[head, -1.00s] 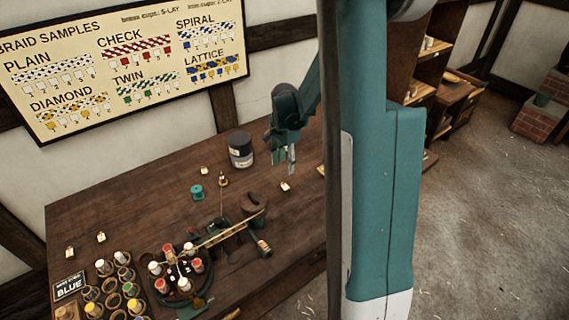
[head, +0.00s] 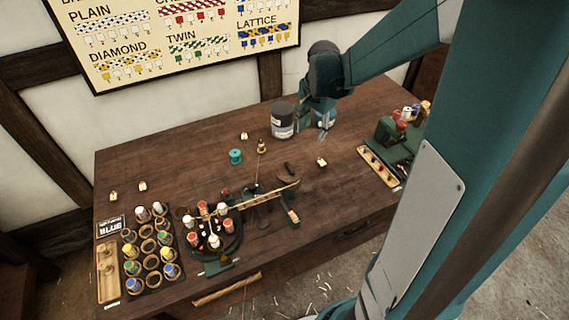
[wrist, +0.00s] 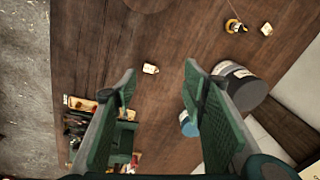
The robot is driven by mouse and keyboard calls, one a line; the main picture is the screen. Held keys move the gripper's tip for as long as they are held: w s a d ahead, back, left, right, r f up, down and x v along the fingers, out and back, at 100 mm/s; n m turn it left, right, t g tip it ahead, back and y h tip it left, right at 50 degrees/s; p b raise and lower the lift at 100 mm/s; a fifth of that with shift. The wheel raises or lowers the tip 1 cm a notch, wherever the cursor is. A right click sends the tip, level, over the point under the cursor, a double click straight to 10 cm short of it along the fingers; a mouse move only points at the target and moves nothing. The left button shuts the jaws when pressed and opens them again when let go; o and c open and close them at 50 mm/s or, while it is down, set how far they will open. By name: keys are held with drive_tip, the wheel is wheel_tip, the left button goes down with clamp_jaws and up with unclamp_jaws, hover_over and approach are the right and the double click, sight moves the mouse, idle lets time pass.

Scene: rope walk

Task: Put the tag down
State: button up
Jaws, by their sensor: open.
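My gripper (head: 323,136) is open and empty above the table near its back, with its fingers pointing down. In the wrist view its two fingers (wrist: 159,78) stand wide apart. A small cream tag (head: 321,162) with dark marks lies on the bare wood in front of the gripper. It also shows in the wrist view (wrist: 150,68), seen through the gap between the fingertips, and nothing touches it. Similar small tags lie by the dark jar (head: 244,136) and at the left of the table (head: 143,186). I cannot tell which one is meant.
A dark-lidded jar (head: 283,121) stands left of the gripper, with a blue container (head: 331,118) close behind it. A teal spool (head: 236,156), a braiding stand (head: 213,232) and a rack of bobbins (head: 152,250) occupy the left. Clear wood (head: 345,190) surrounds the nearest tag.

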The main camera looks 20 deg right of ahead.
drive_tip(key=s+a+r+n+t, duration=0.2)
drive_tip(key=s+a+r+n, duration=0.4)
drive_tip(key=s+a, duration=0.4)
drive_tip(key=s+a+r+n+t, duration=0.3)
drive_tip(key=s+a+r+n, duration=0.3)
drive_tip(key=s+a+n, duration=0.2)
drive_tip(key=s+a, duration=0.2)
drive_tip(key=shift+s+a+r+t+y, duration=0.3)
drive_tip(key=shift+a+r, duration=0.05)
drive_tip(key=shift+o, duration=0.5)
